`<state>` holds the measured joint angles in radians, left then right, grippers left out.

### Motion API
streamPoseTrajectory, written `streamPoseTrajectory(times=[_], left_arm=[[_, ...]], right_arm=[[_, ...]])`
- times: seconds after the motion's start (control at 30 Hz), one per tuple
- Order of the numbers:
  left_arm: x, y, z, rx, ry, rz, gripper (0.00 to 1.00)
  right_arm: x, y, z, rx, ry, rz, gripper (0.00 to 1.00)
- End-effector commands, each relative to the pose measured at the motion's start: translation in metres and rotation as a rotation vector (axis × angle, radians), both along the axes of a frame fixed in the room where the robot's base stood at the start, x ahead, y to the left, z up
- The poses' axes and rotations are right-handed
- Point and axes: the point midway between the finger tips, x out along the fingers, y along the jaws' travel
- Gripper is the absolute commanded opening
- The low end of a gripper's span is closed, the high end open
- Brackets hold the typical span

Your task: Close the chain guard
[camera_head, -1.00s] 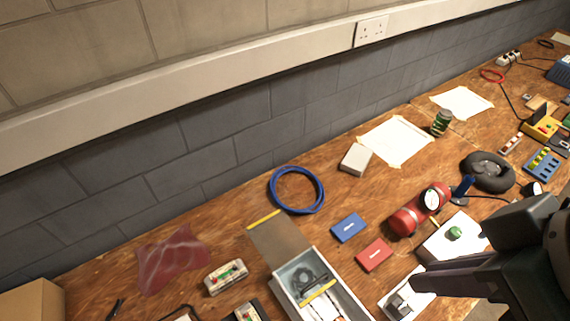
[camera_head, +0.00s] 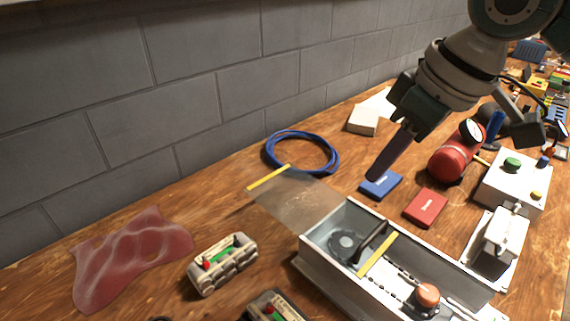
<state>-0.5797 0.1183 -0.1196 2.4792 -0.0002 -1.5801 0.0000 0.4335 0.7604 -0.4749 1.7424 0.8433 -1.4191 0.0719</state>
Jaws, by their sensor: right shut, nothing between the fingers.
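The chain guard (camera_head: 300,204) is a see-through panel with a yellow strip along its far edge. It is swung open and reaches back from the grey open-topped housing (camera_head: 316,256) toward the wall. The housing stands at the lower right, its inside uncovered, with a dark round wheel (camera_head: 346,243), a chain (camera_head: 412,281) and an orange knob (camera_head: 427,295) showing. My right gripper (camera_head: 375,177) is shut and empty, its fingers pointing down and left. In the picture its fingertips are right of the guard, over the far end of the blue box. My left gripper is out of view.
A blue box (camera_head: 381,186) and a red box (camera_head: 425,208) lie right of the guard. A blue cable coil (camera_head: 333,163) lies behind it. A red cylinder (camera_head: 451,157) with a gauge and a switch box (camera_head: 506,187) stand farther right. A red cloth (camera_head: 135,255) lies left.

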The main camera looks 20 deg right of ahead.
Motion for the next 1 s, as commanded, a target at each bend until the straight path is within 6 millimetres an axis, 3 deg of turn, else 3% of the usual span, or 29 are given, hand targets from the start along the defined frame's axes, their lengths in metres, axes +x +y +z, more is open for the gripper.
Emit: streamPoseTrajectory(times=[0.17, 0.63, 0.8, 1.0], left_arm=[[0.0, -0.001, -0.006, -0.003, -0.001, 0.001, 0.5], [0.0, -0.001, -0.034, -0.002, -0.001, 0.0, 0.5], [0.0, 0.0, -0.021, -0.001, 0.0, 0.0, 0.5], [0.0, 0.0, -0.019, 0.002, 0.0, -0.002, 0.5]], right_arm=[[0.005, 0.0, -0.012, 0.002, 0.001, -0.004, 0.0], [0.033, 0.013, -0.099, 0.001, 0.001, -0.004, 0.0], [0.01, 0.002, -0.098, -0.003, 0.002, -0.001, 0.0], [-0.003, -0.002, -0.102, -0.001, 0.001, -0.001, 0.0]])
